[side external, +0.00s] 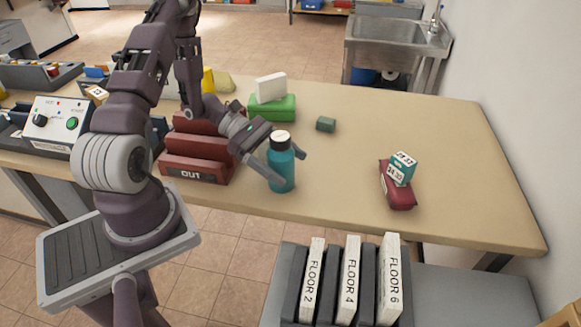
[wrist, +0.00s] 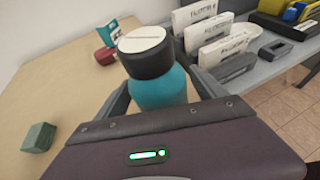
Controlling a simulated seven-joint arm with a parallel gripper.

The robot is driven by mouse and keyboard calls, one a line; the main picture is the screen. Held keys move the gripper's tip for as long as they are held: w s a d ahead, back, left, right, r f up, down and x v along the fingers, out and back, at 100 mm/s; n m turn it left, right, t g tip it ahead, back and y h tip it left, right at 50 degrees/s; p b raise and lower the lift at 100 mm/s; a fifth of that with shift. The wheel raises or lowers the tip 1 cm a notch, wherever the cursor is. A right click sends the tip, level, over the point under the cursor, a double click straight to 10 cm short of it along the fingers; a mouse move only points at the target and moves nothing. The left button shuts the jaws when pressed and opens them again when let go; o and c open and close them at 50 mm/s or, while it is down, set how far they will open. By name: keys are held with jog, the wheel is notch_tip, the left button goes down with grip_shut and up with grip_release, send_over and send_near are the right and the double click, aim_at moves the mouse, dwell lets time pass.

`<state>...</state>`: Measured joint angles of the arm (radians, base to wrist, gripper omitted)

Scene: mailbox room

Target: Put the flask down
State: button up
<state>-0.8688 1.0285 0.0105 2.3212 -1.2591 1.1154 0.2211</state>
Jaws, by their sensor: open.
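The flask (side external: 281,170) is teal with a dark neck band and a pale-topped cap. It stands upright on the tan table (side external: 350,200), near its front edge. My gripper (side external: 287,168) is open, with one finger on each side of the flask. In the wrist view the flask (wrist: 157,80) rises between the two fingers of my gripper (wrist: 165,95). Whether the fingers touch it I cannot tell. The flask's base is hidden in the wrist view.
A red OUT tray (side external: 195,170) stands left of the flask. A green box with a white block (side external: 271,88) and a small green block (side external: 326,124) lie behind. A dark red case with a teal-and-white cube (side external: 402,168) is at right. Floor-labelled folders (side external: 350,280) stand in front.

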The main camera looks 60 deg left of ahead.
jog(key=v, duration=0.6)
jog(key=shift+d, duration=0.1)
